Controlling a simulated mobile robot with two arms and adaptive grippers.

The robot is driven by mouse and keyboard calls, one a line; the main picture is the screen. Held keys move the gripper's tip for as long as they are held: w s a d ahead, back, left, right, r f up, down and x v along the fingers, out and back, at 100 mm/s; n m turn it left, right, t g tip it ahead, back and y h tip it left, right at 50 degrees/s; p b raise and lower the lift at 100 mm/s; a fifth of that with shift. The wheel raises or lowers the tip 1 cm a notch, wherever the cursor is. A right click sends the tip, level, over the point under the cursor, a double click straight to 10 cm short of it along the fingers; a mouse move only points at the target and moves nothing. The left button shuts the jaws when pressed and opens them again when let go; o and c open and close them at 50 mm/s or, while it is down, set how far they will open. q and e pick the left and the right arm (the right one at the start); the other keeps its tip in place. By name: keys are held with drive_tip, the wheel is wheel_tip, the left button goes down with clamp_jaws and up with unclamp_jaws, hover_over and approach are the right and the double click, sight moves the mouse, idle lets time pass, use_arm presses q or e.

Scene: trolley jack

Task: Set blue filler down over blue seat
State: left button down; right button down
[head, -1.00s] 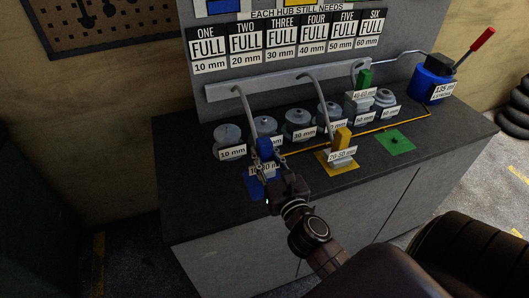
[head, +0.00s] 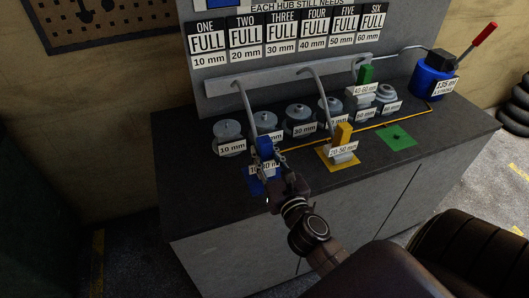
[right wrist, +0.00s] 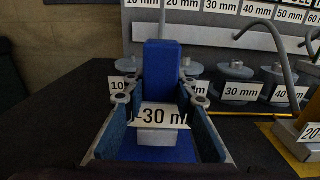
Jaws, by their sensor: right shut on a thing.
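The blue filler (head: 265,146) has an upright blue grip, a white label ending in "30 mm" and a grey lower block. My right gripper (head: 268,162) is shut on it, and its fingers flank the filler in the right wrist view (right wrist: 158,103). The blue seat (head: 253,187) is a flat blue square on the bench, partly hidden by the gripper and filler. In the right wrist view the blue seat (right wrist: 157,155) shows directly below the filler's grey block. I cannot tell whether the block touches it. My left gripper is out of view.
Several grey hubs, such as the 10 mm one (head: 228,134), stand behind the filler. A curved grey hose (head: 245,105) hangs close behind it. The yellow filler (head: 342,138) stands on a yellow seat to the right. A green seat (head: 397,137) is bare.

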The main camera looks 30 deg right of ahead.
drive_tip(key=shift+f+b, duration=0.9)
drive_tip(key=shift+f, duration=0.2)
idle(0.3)
drive_tip(key=c, duration=1.6)
unclamp_jaws()
drive_tip(key=shift+o, duration=0.5)
drive_tip(key=shift+f, duration=0.25)
drive_tip(key=shift+s, duration=0.1)
drive_tip(key=shift+r+v, duration=0.2)
drive_tip(key=shift+v, duration=3.5)
